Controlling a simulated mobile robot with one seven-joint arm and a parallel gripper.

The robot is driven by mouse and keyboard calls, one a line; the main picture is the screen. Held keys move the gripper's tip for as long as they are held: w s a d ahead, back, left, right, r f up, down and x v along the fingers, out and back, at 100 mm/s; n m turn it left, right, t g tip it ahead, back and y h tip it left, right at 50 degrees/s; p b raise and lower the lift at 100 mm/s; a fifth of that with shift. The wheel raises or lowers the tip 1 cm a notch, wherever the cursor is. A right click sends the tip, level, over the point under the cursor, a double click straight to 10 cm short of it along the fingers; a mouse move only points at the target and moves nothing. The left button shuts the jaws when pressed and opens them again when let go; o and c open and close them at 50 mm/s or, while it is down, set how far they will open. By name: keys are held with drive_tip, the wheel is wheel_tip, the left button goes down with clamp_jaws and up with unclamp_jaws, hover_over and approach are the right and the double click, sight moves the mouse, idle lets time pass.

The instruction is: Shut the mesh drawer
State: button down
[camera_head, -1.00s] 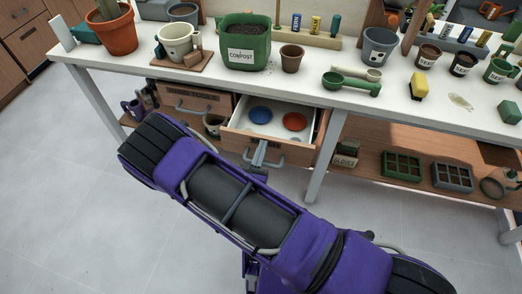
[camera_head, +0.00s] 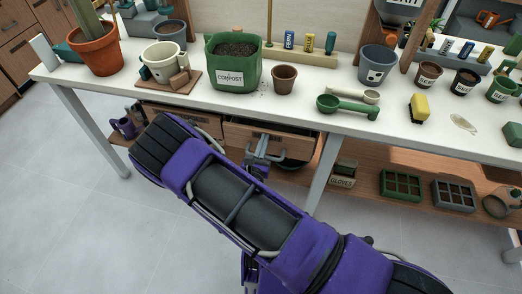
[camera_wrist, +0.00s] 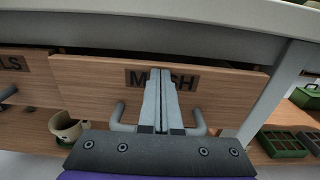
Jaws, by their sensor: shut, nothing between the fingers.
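The mesh drawer is a wooden front labelled MESH (camera_wrist: 90,85) with a grey bar handle (camera_wrist: 122,122), under the bench. In the head view the drawer front (camera_head: 298,143) sits in or close to the bench line, and its inside is not visible. A thin dark gap shows above the front in the wrist view; I cannot tell if it is fully flush. My gripper (camera_wrist: 160,72) is shut and empty, its fingertips at the front over the label, between the handle's ends. In the head view my gripper (camera_head: 264,147) is partly hidden by my arm.
A neighbouring drawer (camera_wrist: 22,68) is left of it. A bench leg (camera_head: 322,175) stands just right. The lower shelf holds a gloves box (camera_head: 343,173) and seed trays (camera_head: 404,184). The bench top (camera_head: 300,112) overhangs the drawers. The floor in front is clear.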

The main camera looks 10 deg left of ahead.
drive_tip(key=shift+w+d+r, duration=0.1)
drive_tip(key=shift+w, duration=1.15)
drive_tip(key=shift+w+r, duration=0.1)
